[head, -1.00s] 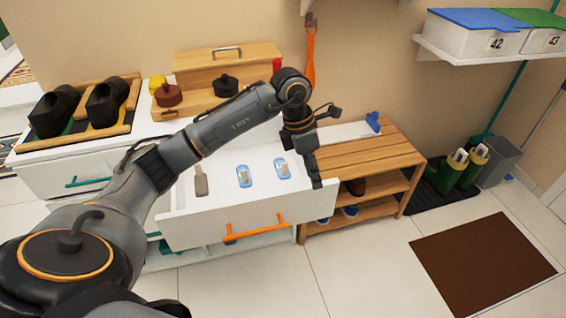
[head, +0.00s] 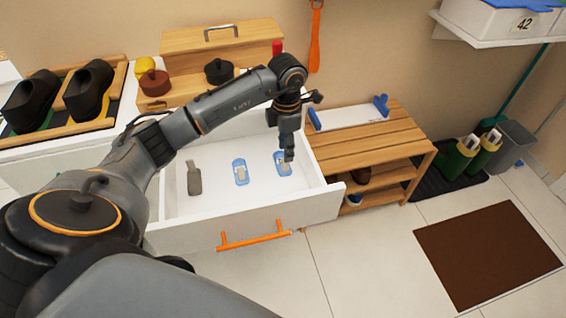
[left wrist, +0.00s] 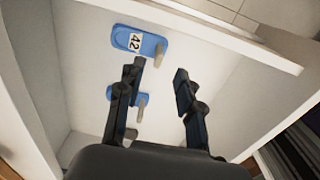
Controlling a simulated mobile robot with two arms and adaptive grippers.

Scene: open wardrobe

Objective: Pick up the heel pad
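Two blue heel pads lie flat in the open white drawer (head: 215,205). The right heel pad (head: 284,168) is partly behind my left gripper (head: 288,157) in the head view. In the left wrist view this heel pad (left wrist: 122,38) has a white "42" label and a pale upright peg. The left heel pad (head: 240,178) shows partly behind a finger in the left wrist view (left wrist: 142,98). My left gripper is open, its fingertips (left wrist: 160,68) apart, with nothing between them. It hangs above the drawer, near the right pad. My right gripper is not in view.
A grey brush-like item (head: 194,180) lies in the drawer's left part. The drawer has white walls and an orange front handle (head: 254,240). A wooden bench (head: 375,140) stands right of it. Shoes (head: 88,88) and a wooden box (head: 215,45) stand on the top behind.

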